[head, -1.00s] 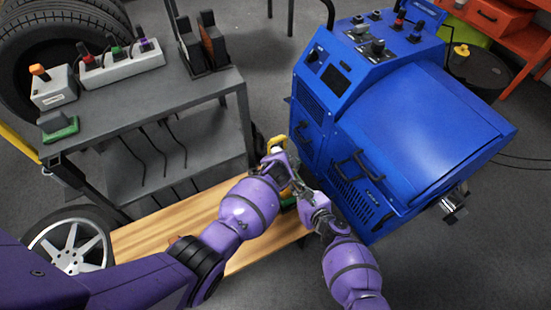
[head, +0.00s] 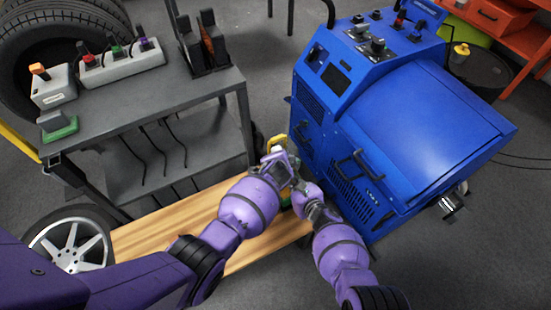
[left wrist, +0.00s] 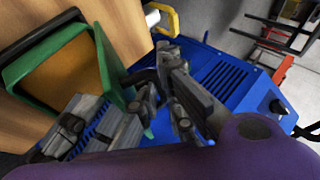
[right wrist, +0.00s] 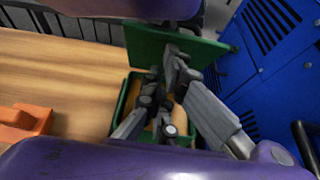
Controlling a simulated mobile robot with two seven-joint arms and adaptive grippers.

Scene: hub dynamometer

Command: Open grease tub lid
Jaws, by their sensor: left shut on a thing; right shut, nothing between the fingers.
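The green grease tub (right wrist: 125,100) stands open on the wooden bench, with tan grease showing inside. It also shows at the left of the left wrist view (left wrist: 17,72). Its green lid (right wrist: 165,47) is raised, tilted up over the tub's far side in the right wrist view. My left gripper (left wrist: 150,105) is shut on the lid at its edge; the exact contact is partly hidden. My right gripper (right wrist: 170,95) is shut and empty, in front of the lid and over the tub opening. In the head view both grippers largely hide the tub.
The blue dynamometer (head: 400,130) stands close to the right of the wooden bench (head: 175,225). A grey cart (head: 150,105) is behind the bench. A yellow-handled object (head: 277,143) is just beyond the tub. An orange object (right wrist: 25,122) lies on the bench, left of the tub.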

